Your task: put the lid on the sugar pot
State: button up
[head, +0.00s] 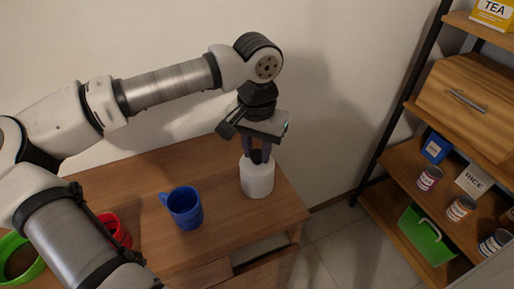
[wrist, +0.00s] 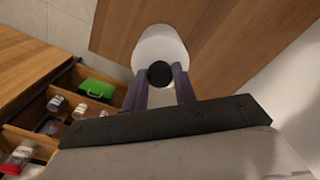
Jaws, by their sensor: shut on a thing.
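The white sugar pot (head: 257,180) stands upright on the wooden table near its right end. My gripper (head: 258,155) is directly above it, pointing down, with its fingers at the top of the pot. In the wrist view my gripper (wrist: 161,78) is shut on a small round black knob (wrist: 160,73), which looks like the knob of the lid. The white round top of the lid or pot (wrist: 160,43) shows beyond the fingers. I cannot tell whether the lid rests on the pot or is just above it.
A blue mug (head: 186,208) stands left of the pot. A red container (head: 116,231) and a green bowl (head: 18,262) are farther left, partly behind my arm. A shelf (head: 398,160) with boxes, cans and a green case (head: 428,236) stands at the right.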

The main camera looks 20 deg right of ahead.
aim_at(257, 153)
dwell(0.4)
jog(key=o, duration=1)
jog(key=shift+o, duration=0.2)
notch_tip(257, 153, up, 14)
jog(key=b, duration=0.1)
jog(key=shift+b, duration=0.35)
jog(key=shift+s+f, duration=0.1)
jog(key=shift+f, duration=0.1)
